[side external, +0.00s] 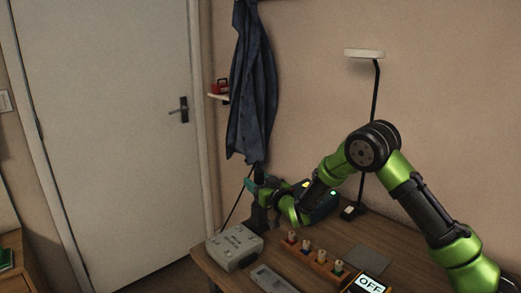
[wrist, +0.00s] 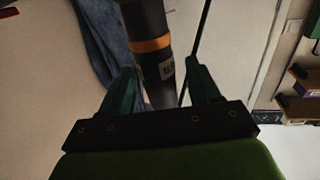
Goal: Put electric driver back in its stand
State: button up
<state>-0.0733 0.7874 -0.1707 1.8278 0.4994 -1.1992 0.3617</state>
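The electric driver is a dark cylinder with an orange band and a pale label (wrist: 152,46) in the wrist view, running tilted down between my fingers. My gripper (wrist: 162,68) has its two green fingers spread either side of it, with a gap showing at the right finger. In the side view my gripper (side external: 257,188) is at the back of the desk, and the driver's dark top (side external: 259,171) rises above it. A dark upright piece, seemingly the stand (side external: 258,218), is below. I cannot tell whether the driver sits in it; the lower end is hidden.
A grey box with knobs (side external: 234,247) stands close in front of the stand. A lamp (side external: 364,53) and hanging blue cloth (side external: 251,90) are behind.

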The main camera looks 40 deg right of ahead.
jog(key=shift+o, duration=0.2)
jog(key=shift+f, duration=0.1)
jog(key=shift+s, duration=0.1)
jog(key=s+a, duration=0.3)
jog(key=s, duration=1.3)
jog(key=s+a+r+m+g+y, duration=0.25)
jog(key=s+r+g, duration=0.2)
jog(key=r, duration=0.35)
jog(key=s+a+r+g+y, duration=0.1)
jog(key=s+a+g, duration=0.1)
jog(key=s, duration=0.6)
jog(key=s+a+r+g+y, duration=0.2)
jog(key=s+g, duration=0.2)
jog(key=s, duration=0.5)
jog(key=shift+s+a+r+n, duration=0.15)
jog(key=shift+n, duration=0.2)
